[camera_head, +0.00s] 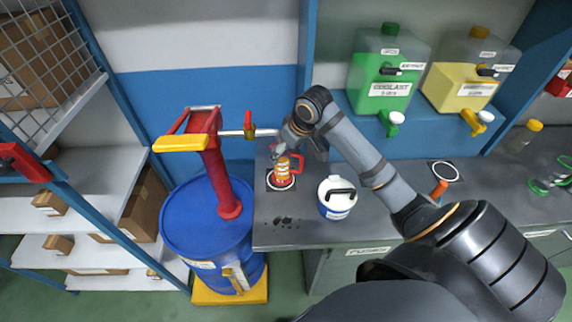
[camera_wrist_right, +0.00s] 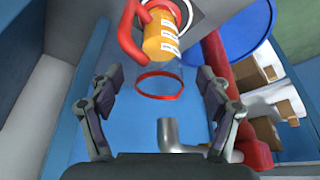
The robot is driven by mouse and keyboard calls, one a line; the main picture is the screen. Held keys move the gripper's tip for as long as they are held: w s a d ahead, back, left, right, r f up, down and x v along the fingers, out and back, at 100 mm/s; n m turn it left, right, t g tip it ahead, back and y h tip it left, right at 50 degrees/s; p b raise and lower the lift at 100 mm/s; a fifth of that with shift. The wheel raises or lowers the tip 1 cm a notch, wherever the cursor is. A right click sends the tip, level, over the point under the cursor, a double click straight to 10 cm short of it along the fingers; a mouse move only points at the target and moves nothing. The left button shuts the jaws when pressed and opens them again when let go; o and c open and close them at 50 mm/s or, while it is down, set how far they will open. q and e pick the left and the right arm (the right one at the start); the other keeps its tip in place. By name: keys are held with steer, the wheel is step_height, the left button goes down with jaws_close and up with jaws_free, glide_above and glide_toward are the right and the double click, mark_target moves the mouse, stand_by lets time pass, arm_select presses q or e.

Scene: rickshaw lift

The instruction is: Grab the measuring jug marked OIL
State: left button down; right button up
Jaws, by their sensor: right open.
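The measuring jug (camera_head: 284,171) stands on a white ring mark at the left end of the grey bench. It holds orange-yellow liquid and has a red handle; its lettering is too small to read. In the right wrist view the jug (camera_wrist_right: 161,43) shows upside down, with its clear upper wall and red rim towards my gripper. My right gripper (camera_wrist_right: 158,78) is open, its fingers on either side of the rim with visible gaps. In the head view it hangs over the jug, partly hiding it. My left gripper is not in view.
A blue drum (camera_head: 180,222) with a red pump stands left of the bench. Its metal spout (camera_wrist_right: 170,135) is close to my right gripper. A white tub (camera_head: 337,207) stands right of the jug. Green (camera_head: 372,70) and yellow (camera_head: 452,85) canisters sit on the shelf behind.

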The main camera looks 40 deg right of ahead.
mark_target(287, 164)
steer(key=x, duration=0.3)
steer(key=shift+d, duration=0.1)
steer(key=shift+s+r, duration=0.1)
steer(key=c, duration=0.5)
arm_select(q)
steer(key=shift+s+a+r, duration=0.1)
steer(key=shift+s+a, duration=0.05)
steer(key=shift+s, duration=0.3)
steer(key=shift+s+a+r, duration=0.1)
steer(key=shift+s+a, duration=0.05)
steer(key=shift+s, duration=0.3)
arm_select(e)
jaws_close()
